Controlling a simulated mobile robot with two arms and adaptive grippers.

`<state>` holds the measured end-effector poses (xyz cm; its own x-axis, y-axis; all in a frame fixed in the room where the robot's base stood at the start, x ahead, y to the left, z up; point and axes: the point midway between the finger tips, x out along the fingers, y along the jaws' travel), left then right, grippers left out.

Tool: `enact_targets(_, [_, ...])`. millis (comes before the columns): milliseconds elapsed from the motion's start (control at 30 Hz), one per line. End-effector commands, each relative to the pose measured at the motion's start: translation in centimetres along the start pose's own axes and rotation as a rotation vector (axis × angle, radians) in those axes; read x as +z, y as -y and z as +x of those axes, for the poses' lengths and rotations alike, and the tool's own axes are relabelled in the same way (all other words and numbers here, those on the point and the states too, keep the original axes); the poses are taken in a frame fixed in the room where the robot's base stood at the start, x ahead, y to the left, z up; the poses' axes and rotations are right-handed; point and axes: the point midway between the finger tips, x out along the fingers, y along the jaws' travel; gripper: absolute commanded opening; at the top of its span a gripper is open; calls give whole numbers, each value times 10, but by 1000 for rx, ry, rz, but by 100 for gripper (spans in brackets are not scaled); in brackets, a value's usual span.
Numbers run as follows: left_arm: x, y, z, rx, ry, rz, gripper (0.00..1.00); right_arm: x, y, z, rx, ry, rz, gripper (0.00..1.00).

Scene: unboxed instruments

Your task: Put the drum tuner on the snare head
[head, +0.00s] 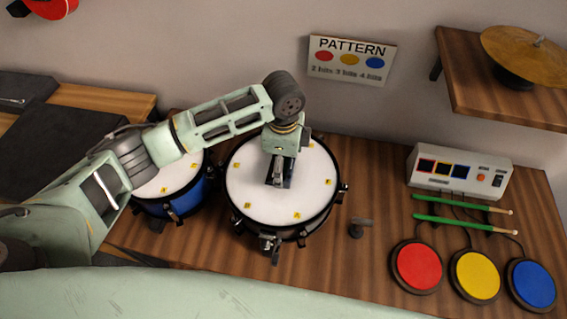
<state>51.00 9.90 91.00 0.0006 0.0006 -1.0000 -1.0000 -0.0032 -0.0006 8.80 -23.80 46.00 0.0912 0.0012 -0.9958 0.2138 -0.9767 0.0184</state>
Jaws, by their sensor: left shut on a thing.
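The snare head (318,187) is the white top of the larger, dark-rimmed drum in the middle of the head view, with small yellow marks around its edge. My left gripper (277,182) points down over the middle of this head. It is shut on a small dark thing, which I take to be the drum tuner; the fingers and wrist hide most of it. I cannot tell whether it touches the head. My right gripper is not in view.
A smaller blue drum (178,177) stands to the left, partly behind my arm. Green drumsticks (455,223), red, yellow and blue pads (418,267) and a control box (460,172) fill the right. A cymbal (522,55) sits on a shelf.

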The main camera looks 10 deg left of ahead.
Motion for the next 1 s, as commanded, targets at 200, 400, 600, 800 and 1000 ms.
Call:
enact_targets(200, [-1,0,16,-2,-1,1,54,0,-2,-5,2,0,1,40])
enact_targets(400, [-1,0,17,-2,-1,1,54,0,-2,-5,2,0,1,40])
enact_targets(600, [-1,0,19,-1,0,0,92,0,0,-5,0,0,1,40])
enact_targets(800, [0,0,19,0,0,0,100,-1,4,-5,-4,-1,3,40])
enact_targets(1000, [0,0,19,0,0,0,100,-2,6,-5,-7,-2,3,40])
